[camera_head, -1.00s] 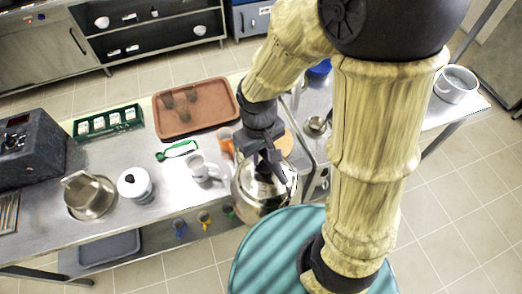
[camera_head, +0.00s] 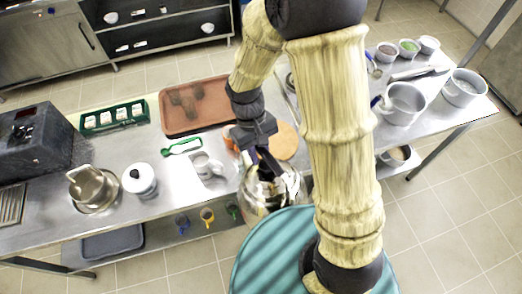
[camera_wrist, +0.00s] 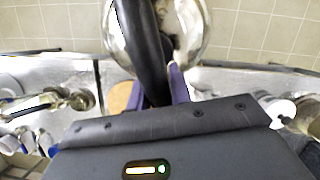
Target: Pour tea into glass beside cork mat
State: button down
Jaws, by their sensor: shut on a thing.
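A shiny metal kettle (camera_head: 272,192) hangs from my gripper (camera_head: 265,158) near the counter's front edge. In the wrist view my gripper's purple fingers (camera_wrist: 165,90) are shut on the kettle's black handle (camera_wrist: 148,50), and the metal body (camera_wrist: 195,30) shows behind it. The round cork mat (camera_head: 284,142) lies on the counter just behind the kettle; a tan edge of it shows in the wrist view (camera_wrist: 120,97). An orange cup (camera_head: 230,138) stands left of the mat, partly behind my arm. I cannot make out a clear glass beside the mat; my arm and the kettle cover part of that area.
A brown tray (camera_head: 172,124) with several dark see-through glasses lies at the back.

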jog(key=shift+w+f, duration=0.15)
jog(key=shift+f, duration=0.05)
jog(key=shift+w+a+r+g+h+p, duration=0.15)
jog(key=shift+w+a+g+h+p, duration=0.35)
jog(key=shift+p, duration=0.65)
jog(key=shift+w+a+r+g+h+p, duration=0.2)
jog(key=shift+w+g+p, duration=0.45)
jog(key=shift+p, duration=0.45)
jog(key=shift+w+a+f, duration=0.1)
jog(key=shift+f, duration=0.05)
jog(key=shift+f, duration=0.1)
jog(key=shift+w+a+r+g+h, duration=0.25)
jog(key=shift+w+a+g, duration=0.1)
jog(key=shift+w+g, duration=0.2)
jog(key=shift+w+a+r+g+h, duration=0.3)
jog(key=shift+w+g, duration=0.1)
jog(key=shift+w, duration=0.15)
dwell(4.2)
